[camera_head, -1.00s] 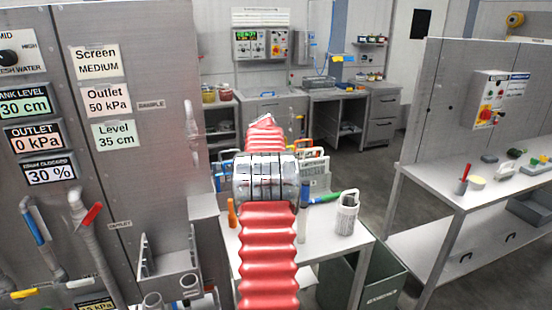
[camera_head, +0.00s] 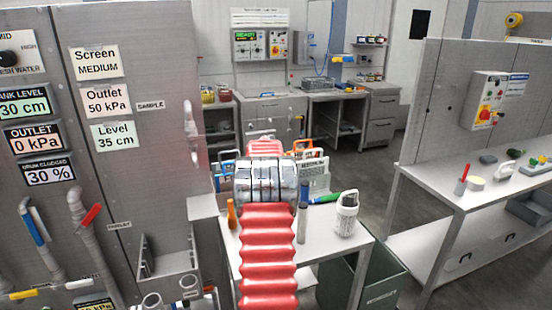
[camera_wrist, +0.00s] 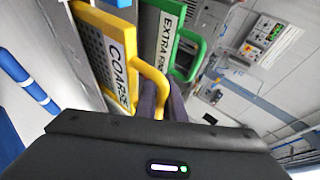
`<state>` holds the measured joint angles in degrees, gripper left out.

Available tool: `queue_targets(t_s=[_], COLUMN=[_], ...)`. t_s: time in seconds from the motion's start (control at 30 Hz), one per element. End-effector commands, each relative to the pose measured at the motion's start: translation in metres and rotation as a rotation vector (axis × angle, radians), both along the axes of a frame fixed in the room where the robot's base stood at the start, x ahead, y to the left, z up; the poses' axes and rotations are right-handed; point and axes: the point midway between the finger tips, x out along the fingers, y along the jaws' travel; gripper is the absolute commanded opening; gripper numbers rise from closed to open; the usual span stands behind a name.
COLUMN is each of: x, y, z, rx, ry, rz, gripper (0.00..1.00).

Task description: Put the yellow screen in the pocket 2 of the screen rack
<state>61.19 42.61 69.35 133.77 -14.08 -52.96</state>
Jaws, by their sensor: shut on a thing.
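The yellow screen (camera_wrist: 108,52), labelled COARSE, shows in the wrist view with its yellow handle toward me. My gripper (camera_wrist: 154,101) is shut on that handle; its dark fingers overlap the handle's right part. In the head view my arm hides the gripper and the yellow screen. The green screen (camera_wrist: 161,38), labelled EXTRA FINE, stands just right of the yellow one in the wrist view. Screens with coloured handles, including an orange handle (camera_head: 308,153), stand on the table behind my arm. The rack's pockets cannot be made out, nor whether the yellow screen sits in one.
The small table (camera_head: 330,250) also holds a white container (camera_head: 347,215), a green-handled tool (camera_head: 325,198) and an orange bottle (camera_head: 231,213). A dark green bin (camera_head: 375,280) stands at its right. A grey cabinet (camera_head: 150,170) is close on the left; a workbench (camera_head: 480,205) is on the right.

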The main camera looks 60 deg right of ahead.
Motion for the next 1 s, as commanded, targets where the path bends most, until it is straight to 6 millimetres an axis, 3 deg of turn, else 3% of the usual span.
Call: queue_targets(t_s=[0.37, 0.4, 0.63, 1.0], x=[0.0006, 0.0006, 0.0005, 0.0001], y=[0.0001, 0.0002, 0.0002, 0.0005], z=[-0.0025, -0.0033, -0.0032, -0.0045], rx=[-0.001, -0.001, -0.001, 0.002], ry=[-0.001, -0.001, -0.001, 0.002], rz=[0.001, 0.001, 0.001, 0.0], gripper=[0.0, 0.11, 0.27, 0.28])
